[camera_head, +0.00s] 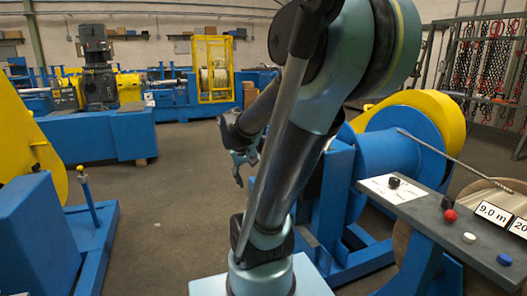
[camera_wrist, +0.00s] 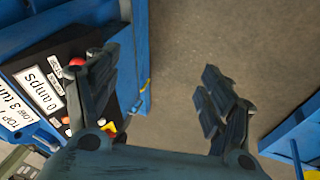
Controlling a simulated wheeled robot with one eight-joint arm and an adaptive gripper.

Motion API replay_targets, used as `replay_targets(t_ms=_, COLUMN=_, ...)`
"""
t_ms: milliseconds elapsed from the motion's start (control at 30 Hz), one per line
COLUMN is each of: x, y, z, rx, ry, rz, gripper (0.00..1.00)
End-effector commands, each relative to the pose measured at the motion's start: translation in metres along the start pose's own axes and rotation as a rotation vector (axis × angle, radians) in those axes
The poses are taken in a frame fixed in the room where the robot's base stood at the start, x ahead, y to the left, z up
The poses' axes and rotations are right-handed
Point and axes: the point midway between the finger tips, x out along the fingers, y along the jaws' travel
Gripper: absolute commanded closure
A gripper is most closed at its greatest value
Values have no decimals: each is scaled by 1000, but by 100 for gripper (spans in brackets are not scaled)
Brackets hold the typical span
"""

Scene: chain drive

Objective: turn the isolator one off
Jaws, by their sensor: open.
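My gripper (camera_wrist: 160,75) is open and empty in the wrist view, with bare floor between its fingers. It also shows small in the head view (camera_head: 240,172), hanging left of my arm. A dark control panel (camera_wrist: 36,50) lies at the left of the wrist view, with a red knob (camera_wrist: 77,63) and a "0 amps" label (camera_wrist: 40,88). A small red and yellow part (camera_wrist: 110,128) shows at the panel's lower edge, partly hidden by my left finger. I cannot tell whether it is isolator one or how it is set.
A blue machine frame (camera_wrist: 140,45) borders the panel, and another blue frame (camera_wrist: 290,135) stands at the right. In the head view, a grey console (camera_head: 430,215) with several knobs is at the right. Open floor (camera_head: 180,200) lies left of my arm.

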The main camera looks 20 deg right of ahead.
Motion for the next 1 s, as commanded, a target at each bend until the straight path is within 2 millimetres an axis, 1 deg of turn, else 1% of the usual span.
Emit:
replay_targets(t_ms=33, x=1, y=4, z=-16, rx=6, ry=9, rz=26, gripper=26)
replay_targets(t_ms=267, x=11, y=21, z=-82, rx=46, ry=61, rz=152, gripper=26)
replay_targets(t_ms=500, x=27, y=33, z=-150, rx=85, ry=125, rz=279, gripper=26)
replay_targets(t_ms=767, x=51, y=38, z=-220, rx=123, ry=208, rz=409, gripper=26)
replay_targets(t_ms=1000, x=79, y=37, z=-279, rx=154, ry=295, rz=523, gripper=26)
